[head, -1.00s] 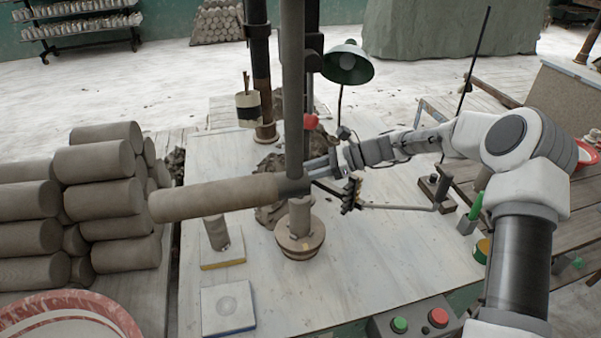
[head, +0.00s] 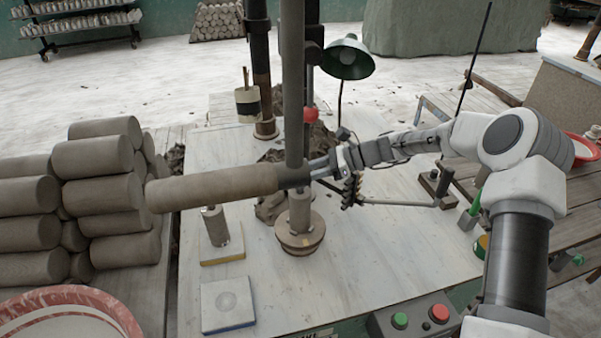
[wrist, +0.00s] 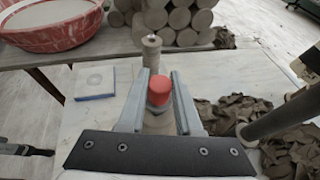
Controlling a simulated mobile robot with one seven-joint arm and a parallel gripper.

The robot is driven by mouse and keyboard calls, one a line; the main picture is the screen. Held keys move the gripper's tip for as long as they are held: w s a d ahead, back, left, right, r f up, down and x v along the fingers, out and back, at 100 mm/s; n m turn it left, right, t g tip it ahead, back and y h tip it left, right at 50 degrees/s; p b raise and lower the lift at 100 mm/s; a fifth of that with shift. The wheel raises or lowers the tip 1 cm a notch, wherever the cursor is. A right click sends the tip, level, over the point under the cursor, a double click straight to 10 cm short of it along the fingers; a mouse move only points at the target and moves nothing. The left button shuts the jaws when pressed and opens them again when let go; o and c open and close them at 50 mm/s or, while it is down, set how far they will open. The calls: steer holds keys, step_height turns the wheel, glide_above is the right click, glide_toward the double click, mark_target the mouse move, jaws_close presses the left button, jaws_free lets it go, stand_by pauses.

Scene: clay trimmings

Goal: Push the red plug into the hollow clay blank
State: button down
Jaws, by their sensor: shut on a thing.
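The red plug (wrist: 160,90) is between my gripper's (wrist: 160,84) two grey fingers in the wrist view, and they are shut on it. A pale piece shows below it; whether the two touch I cannot tell. In the head view my gripper (head: 318,168) points left, and its tips are hidden by the upright post and a long horizontal cylinder. A grey clay cylinder (head: 299,210), seemingly the clay blank, stands upright on a round wooden block (head: 300,241) just below them. Its mouth is hidden.
A small upright cylinder (head: 215,226) stands on a yellow-edged pad, near an empty blue-edged pad (head: 228,304). Clay logs (head: 113,195) are stacked at left. A green lamp (head: 348,58) and the upright post (head: 294,90) crowd the back.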

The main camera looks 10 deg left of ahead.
steer(key=shift+f+b, duration=0.55)
steer(key=shift+f, duration=0.65)
steer(key=c, duration=0.5)
jaws_free()
steer(key=shift+r, duration=0.1)
steer(key=b+v, duration=0.1)
steer(key=v, duration=1.6)
steer(key=shift+d+r, duration=0.1)
steer(key=shift+d, duration=0.1)
